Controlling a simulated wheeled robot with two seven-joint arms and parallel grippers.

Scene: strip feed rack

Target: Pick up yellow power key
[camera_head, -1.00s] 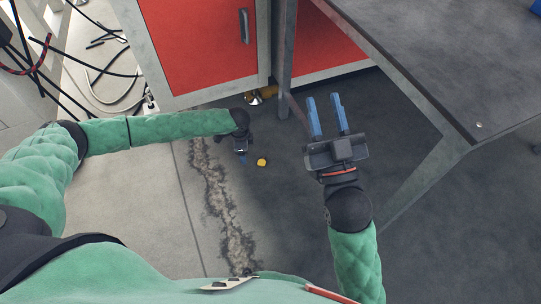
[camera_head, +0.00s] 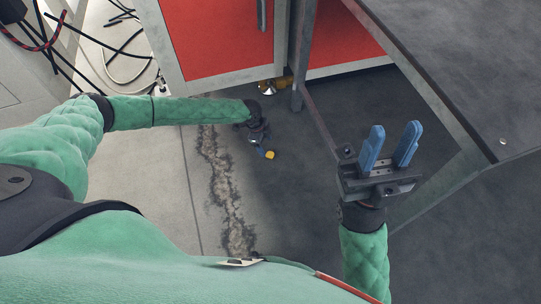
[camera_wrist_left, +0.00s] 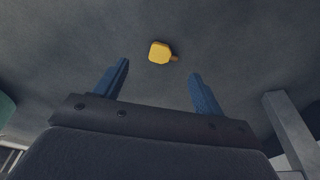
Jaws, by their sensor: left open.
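The yellow power key (camera_head: 270,155) lies on the dark floor, just beyond the fingertips of my left gripper in the head view. In the left wrist view the yellow key (camera_wrist_left: 160,52) lies ahead of the gap between the fingers, with a small brownish stub on its right. My left gripper (camera_head: 260,150) points down toward the floor; in the wrist view its two blue fingers (camera_wrist_left: 160,82) are spread apart with nothing between them. My right gripper (camera_head: 392,143) is raised at the right, its blue fingers apart and empty, away from the key.
A red-fronted cabinet (camera_head: 228,45) stands behind the key. A grey table (camera_head: 470,70) with metal legs rises at the right. A brass-coloured fitting (camera_head: 275,85) sits by the cabinet's base. Cables (camera_head: 105,70) lie at the far left. Floor around the key is clear.

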